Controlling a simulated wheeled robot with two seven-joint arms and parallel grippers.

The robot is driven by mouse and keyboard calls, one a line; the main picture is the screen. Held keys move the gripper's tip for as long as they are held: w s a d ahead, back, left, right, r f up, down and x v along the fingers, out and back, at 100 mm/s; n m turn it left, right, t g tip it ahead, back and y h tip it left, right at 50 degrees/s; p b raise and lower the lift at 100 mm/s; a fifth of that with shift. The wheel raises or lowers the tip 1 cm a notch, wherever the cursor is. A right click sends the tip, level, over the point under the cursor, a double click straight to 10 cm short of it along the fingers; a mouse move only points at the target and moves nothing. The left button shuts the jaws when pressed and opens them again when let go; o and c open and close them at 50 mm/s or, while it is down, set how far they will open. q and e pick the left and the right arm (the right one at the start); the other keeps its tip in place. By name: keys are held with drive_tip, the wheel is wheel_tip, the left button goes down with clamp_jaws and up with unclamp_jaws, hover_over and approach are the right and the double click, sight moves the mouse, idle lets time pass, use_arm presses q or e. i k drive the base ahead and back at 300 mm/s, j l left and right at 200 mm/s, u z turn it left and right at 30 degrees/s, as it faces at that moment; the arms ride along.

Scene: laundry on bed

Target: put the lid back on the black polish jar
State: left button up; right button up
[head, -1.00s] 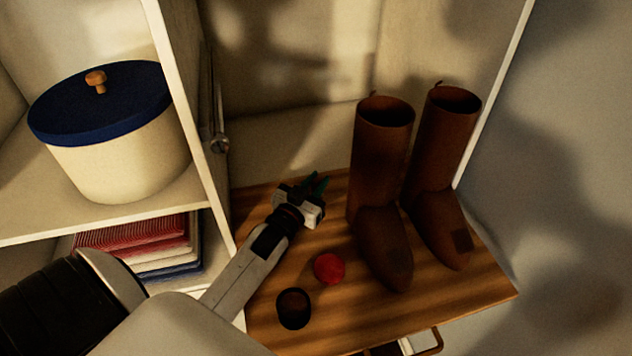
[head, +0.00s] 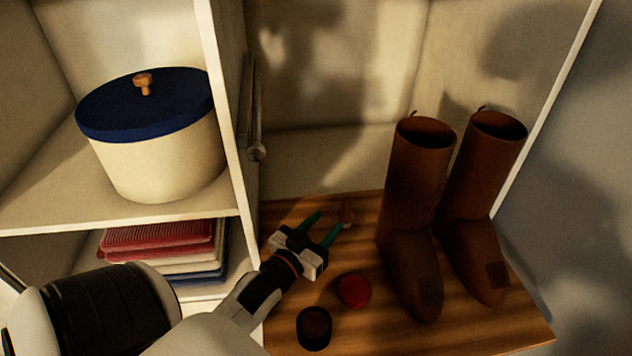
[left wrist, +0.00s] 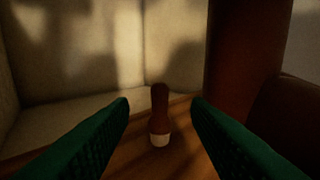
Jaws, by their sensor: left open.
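A small round black jar (head: 314,330) with a dark brownish top sits on the wooden top at the front in the head view. A round red jar or lid (head: 354,290) lies just behind it to the right. I cannot make out a separate black lid. My left gripper (head: 326,226) is open and empty above the wood, behind both. A small brown-handled thing with a pale base, perhaps a brush (head: 347,212), stands just beyond its fingertips. In the left wrist view this thing (left wrist: 160,115) stands upright between the spread green fingers, apart from them. My right gripper is not in view.
Tall brown boots (head: 418,220) stand right of the gripper on the wooden top (head: 385,335). A white shelf divider (head: 228,150) rises at left, with a blue-lidded cream pot (head: 165,160) and folded cloths (head: 165,240) beyond it. Bare wood lies between the jars and boots.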

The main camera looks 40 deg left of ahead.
sight(313, 323)
drive_tip(key=k+l, duration=0.1)
drive_tip(key=k, duration=0.9)
